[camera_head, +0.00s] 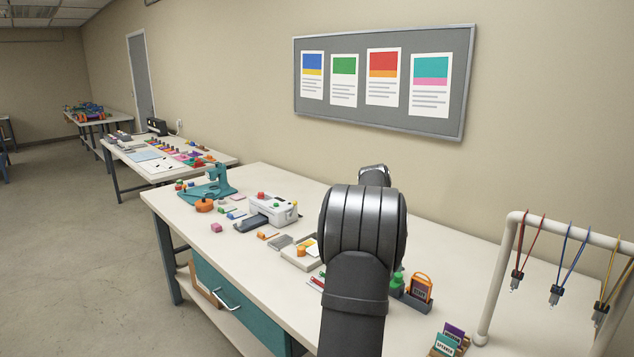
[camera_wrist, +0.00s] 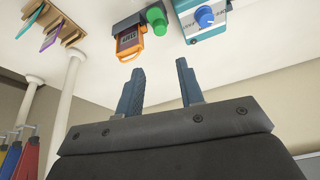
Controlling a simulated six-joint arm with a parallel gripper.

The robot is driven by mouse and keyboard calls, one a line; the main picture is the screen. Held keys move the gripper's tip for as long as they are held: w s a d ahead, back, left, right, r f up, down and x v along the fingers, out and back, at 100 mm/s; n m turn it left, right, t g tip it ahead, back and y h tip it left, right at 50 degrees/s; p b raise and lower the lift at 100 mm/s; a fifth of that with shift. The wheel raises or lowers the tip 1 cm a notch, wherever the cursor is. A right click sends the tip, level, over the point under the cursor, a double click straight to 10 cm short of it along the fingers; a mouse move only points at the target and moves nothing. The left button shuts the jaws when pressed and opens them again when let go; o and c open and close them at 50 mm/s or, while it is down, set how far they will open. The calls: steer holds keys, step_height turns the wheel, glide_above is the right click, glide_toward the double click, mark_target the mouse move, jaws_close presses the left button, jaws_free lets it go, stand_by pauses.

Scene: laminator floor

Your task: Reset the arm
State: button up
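My gripper (camera_wrist: 160,68) shows in the wrist view with its two dark fingers apart and nothing between them. The fingers point toward the white bench top, which appears at the top of that picture. They do not visibly touch anything. In the camera_head view my dark arm rises over the bench in the middle right, and the fingers are hidden behind it.
In the wrist view, an orange-framed item (camera_wrist: 130,40), a green cylinder (camera_wrist: 156,20) and a teal device with a blue knob (camera_wrist: 205,18) lie beyond the fingers.

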steer(key=x, duration=1.7)
steer(key=shift+f, duration=0.1)
steer(key=shift+s+n+t, duration=0.1)
steer(key=shift+n+t, duration=0.2)
steer(key=shift+n, duration=0.4)
steer(key=shift+d+n+t+y, duration=0.1)
steer(key=shift+n+t+y, duration=0.5)
steer(key=shift+n, duration=1.3)
steer(key=shift+s+d+n+y, duration=0.1)
steer(key=shift+n+y, duration=0.9)
steer(key=shift+n, duration=0.9)
steer(key=v, duration=0.8)
steer(key=shift+r, duration=0.25)
steer(key=shift+o, duration=0.3)
